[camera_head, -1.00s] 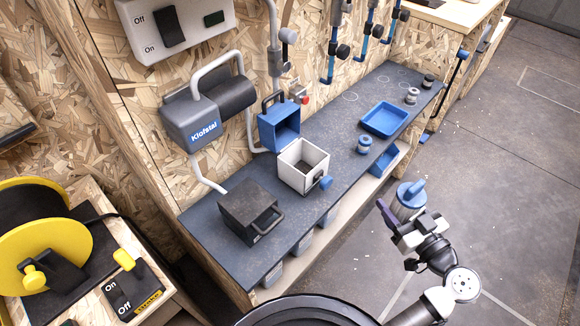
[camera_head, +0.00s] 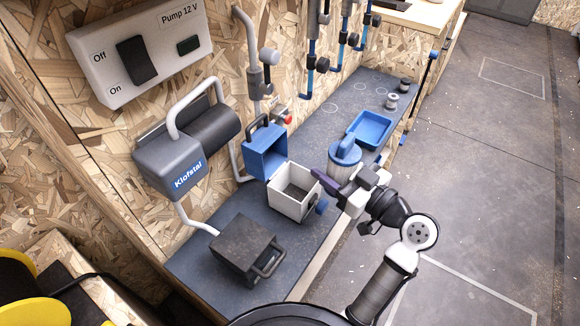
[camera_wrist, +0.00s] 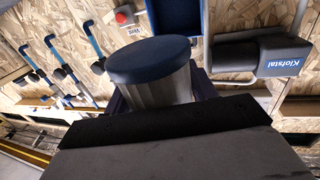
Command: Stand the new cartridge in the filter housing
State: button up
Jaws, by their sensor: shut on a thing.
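The cartridge (camera_head: 343,170) has a blue cap with a raised handle and a pale body. My gripper (camera_head: 340,182) is shut on it, with purple fingers around the body. It is held just right of the filter housing (camera_head: 290,206), apart from it as far as I can tell. The housing is an open white box with a dark, empty-looking inside, a blue lid (camera_head: 264,154) swung up behind, and a blue knob in front. In the wrist view the cartridge's cap (camera_wrist: 148,58) and ribbed body (camera_wrist: 160,92) fill the middle, with the blue lid (camera_wrist: 175,14) behind.
A dark box with a handle (camera_head: 243,245) stands left of the housing on the bench (camera_head: 205,268). A blue tray (camera_head: 371,128) and small jars (camera_head: 391,102) lie farther back. The Klofstal pump (camera_head: 170,165) and pipes (camera_head: 252,60) are on the wall behind.

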jog(key=s+a+p+x, duration=0.2)
jog(key=p+x, duration=0.1)
jog(key=x, duration=0.7)
jog(key=f, duration=0.2)
jog(key=f+p, duration=0.1)
jog(key=f, duration=0.1)
jog(key=w+f, duration=0.1)
jog(key=f, duration=0.2)
jog(key=shift+a, duration=0.2)
jog(key=shift+f+b, duration=0.6)
jog(key=shift+b, duration=0.2)
jog(key=shift+s, duration=0.1)
jog(key=o, duration=1.1)
jog(key=shift+f, duration=0.2)
jog(key=shift+c, duration=0.2)
jog(key=shift+r, duration=0.1)
jog(key=r+b+v, duration=0.1)
jog(key=v, duration=1.1)
jog(key=shift+r, duration=0.2)
